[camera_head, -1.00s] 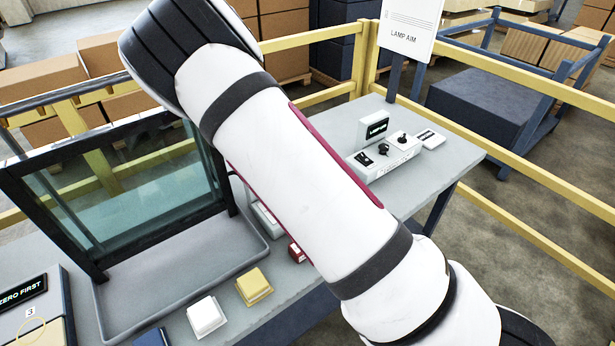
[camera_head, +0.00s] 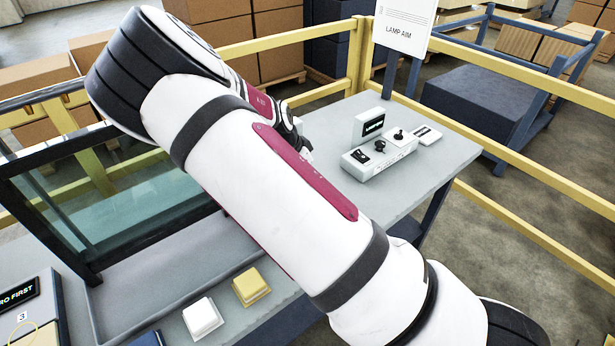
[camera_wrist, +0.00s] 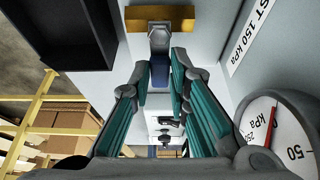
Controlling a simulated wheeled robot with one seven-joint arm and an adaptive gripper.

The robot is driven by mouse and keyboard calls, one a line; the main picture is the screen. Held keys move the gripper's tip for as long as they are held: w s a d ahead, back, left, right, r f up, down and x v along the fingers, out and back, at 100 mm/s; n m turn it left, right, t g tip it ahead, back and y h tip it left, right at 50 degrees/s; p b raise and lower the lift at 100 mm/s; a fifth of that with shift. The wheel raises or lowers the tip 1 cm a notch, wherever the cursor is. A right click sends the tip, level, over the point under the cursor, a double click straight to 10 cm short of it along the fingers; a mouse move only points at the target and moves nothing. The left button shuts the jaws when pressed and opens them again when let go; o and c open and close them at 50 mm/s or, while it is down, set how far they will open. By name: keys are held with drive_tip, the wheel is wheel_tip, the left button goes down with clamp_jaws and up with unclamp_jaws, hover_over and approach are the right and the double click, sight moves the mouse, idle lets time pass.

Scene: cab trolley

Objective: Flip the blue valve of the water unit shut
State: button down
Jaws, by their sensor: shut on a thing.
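In the wrist view, the blue valve handle (camera_wrist: 160,73) hangs down the picture from a silver-grey hub, below a brass fitting (camera_wrist: 133,20). It looks crosswise to the brass fitting; whether the valve is shut I cannot tell. My gripper (camera_wrist: 159,64) has its two teal-padded fingers on either side of the handle and is shut on it near the fingertips. In the head view, only part of my gripper shows behind my arm, and the valve is hidden.
A round pressure gauge (camera_wrist: 278,132) is close at right in the wrist view, and a dark box (camera_wrist: 68,35) at upper left. In the head view, a small switch box (camera_head: 378,160) stands on the grey table (camera_head: 420,178). White (camera_head: 202,318) and yellow (camera_head: 251,287) buttons sit in front.

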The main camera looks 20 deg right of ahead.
drive_tip(key=c, duration=1.5)
unclamp_jaws()
drive_tip(key=v, duration=1.2)
